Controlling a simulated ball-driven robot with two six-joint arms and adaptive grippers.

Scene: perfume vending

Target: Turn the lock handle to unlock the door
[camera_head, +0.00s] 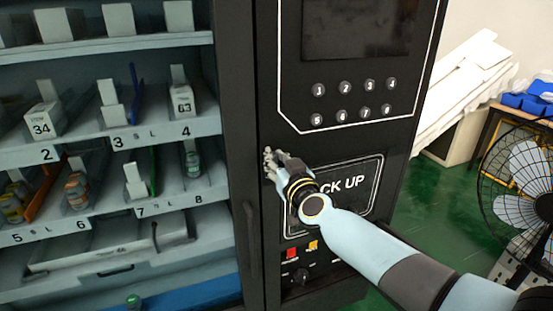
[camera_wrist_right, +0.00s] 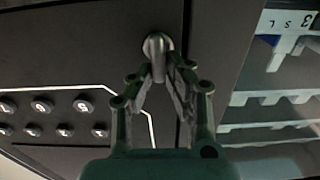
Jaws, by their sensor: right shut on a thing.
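The lock handle (camera_wrist_right: 157,48) shows in the right wrist view as a small metal lever on a round base on the black machine front. My right gripper (camera_wrist_right: 160,72) has its two fingers closed around the lever's lower end. In the head view my right gripper (camera_head: 271,160) reaches the black panel edge beside the door, left of the PICK UP hatch. There it mostly hides the handle. The vending machine door (camera_head: 233,120) is a dark frame with glass at the left and looks closed. My left gripper is not in view.
Numbered buttons (camera_head: 343,102) and a screen (camera_head: 358,28) lie above my right arm. The PICK UP hatch (camera_head: 367,178) is partly behind my wrist. A red button (camera_head: 291,253) and a dark knob (camera_head: 300,277) sit below. A fan (camera_head: 522,185) stands at the right. Shelves hold small boxes and bottles.

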